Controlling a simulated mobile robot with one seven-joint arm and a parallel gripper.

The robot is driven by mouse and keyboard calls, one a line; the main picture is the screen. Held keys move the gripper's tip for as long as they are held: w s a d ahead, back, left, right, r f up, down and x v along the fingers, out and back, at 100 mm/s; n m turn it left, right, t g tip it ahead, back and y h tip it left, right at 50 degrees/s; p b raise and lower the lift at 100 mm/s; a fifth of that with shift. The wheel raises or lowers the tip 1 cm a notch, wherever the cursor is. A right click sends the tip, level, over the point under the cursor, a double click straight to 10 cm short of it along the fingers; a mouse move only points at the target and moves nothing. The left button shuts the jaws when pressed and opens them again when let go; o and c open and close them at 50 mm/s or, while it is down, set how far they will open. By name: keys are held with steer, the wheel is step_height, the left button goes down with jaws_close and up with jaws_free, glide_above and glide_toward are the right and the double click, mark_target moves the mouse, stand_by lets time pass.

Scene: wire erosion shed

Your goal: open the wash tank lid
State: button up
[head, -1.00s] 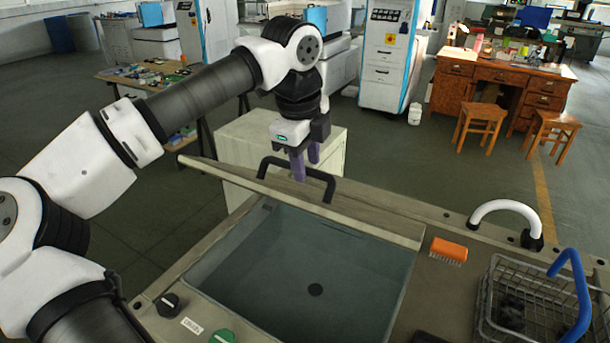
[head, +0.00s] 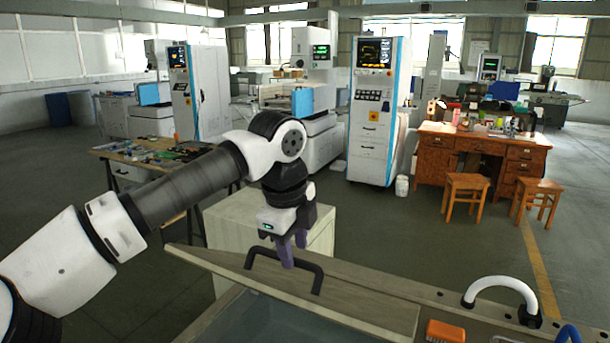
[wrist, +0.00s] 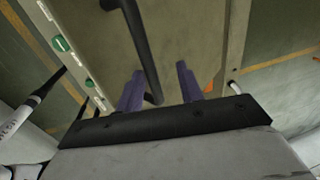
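The wash tank lid (head: 340,293) is a flat beige panel, raised and tilted over the tank, with the dark basin (head: 262,322) showing below it. Its black bar handle (head: 318,277) stands on the lid near the raised edge; it also shows in the wrist view (wrist: 139,40). My gripper (head: 294,256) is at the handle, pointing down. In the wrist view its two purple fingers (wrist: 160,68) are apart, with the handle bar running between them, nearer the left finger. I see no firm grip on the bar. The lid's hinge side is not clear.
An orange brush (head: 446,331) and a white curved handle (head: 500,283) are on the tank top at right. A blue basket handle (head: 569,335) is cut off at the lower right. A pale cabinet (head: 322,235) stands close behind the lid. Open floor lies beyond.

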steer(key=w+d+r+p, duration=0.1)
steer(key=w+r, duration=0.4)
steer(key=r, duration=0.7)
steer(key=shift+d+r, duration=0.2)
steer(key=shift+d, duration=0.3)
stand_by(0.4)
steer(key=shift+s+f, duration=0.1)
stand_by(0.4)
